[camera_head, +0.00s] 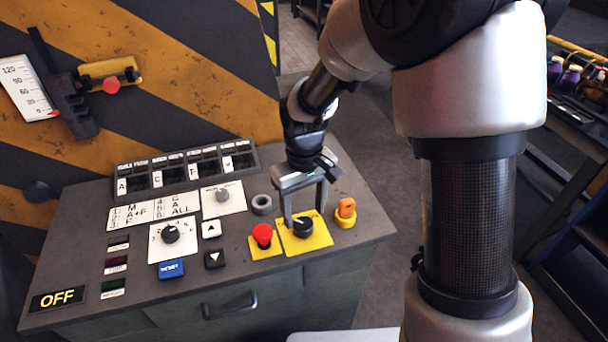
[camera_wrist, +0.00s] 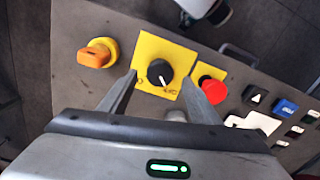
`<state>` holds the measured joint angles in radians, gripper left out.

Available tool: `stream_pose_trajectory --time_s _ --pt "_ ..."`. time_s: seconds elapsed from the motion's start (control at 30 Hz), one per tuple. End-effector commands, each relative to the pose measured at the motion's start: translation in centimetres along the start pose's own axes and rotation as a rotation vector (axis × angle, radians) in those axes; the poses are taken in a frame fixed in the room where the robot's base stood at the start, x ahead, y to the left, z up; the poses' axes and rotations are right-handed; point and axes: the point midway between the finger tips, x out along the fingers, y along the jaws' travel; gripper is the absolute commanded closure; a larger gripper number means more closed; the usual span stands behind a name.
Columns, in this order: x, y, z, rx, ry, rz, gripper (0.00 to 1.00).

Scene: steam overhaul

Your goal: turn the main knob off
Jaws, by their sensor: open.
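A black round knob (camera_head: 303,226) with a white pointer line sits on a yellow square plate (camera_head: 318,240) near the right end of the grey control panel. In the wrist view the knob (camera_wrist: 160,72) lies between and just beyond my two fingertips, on its yellow plate (camera_wrist: 172,46). My gripper (camera_head: 304,212) is open, pointing down over the plate, with one finger on each side of the knob in the wrist view (camera_wrist: 160,82). I cannot tell whether either finger touches it. Which knob is the main one is not readable; a lit sign (camera_head: 57,299) reads OFF.
A red mushroom button (camera_head: 262,234) stands close left of the knob, and an orange switch (camera_head: 346,208) close right. Another black knob (camera_head: 170,234), a blue button (camera_head: 171,269) and arrow buttons (camera_head: 211,229) lie further left.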

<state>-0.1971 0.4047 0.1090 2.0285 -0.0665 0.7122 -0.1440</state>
Motion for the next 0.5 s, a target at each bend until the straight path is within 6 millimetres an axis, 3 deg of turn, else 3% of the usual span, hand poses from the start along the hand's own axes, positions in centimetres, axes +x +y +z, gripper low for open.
stream_pose_trajectory --time_s 0.03,0.2,0.5 --pt "-1.6 0.1 -0.2 0.001 0.007 0.002 0.43" --pt "-5.8 0.0 -0.1 0.001 0.007 0.001 0.43" --pt "-11.8 0.0 -0.1 -0.001 0.005 0.001 0.43"
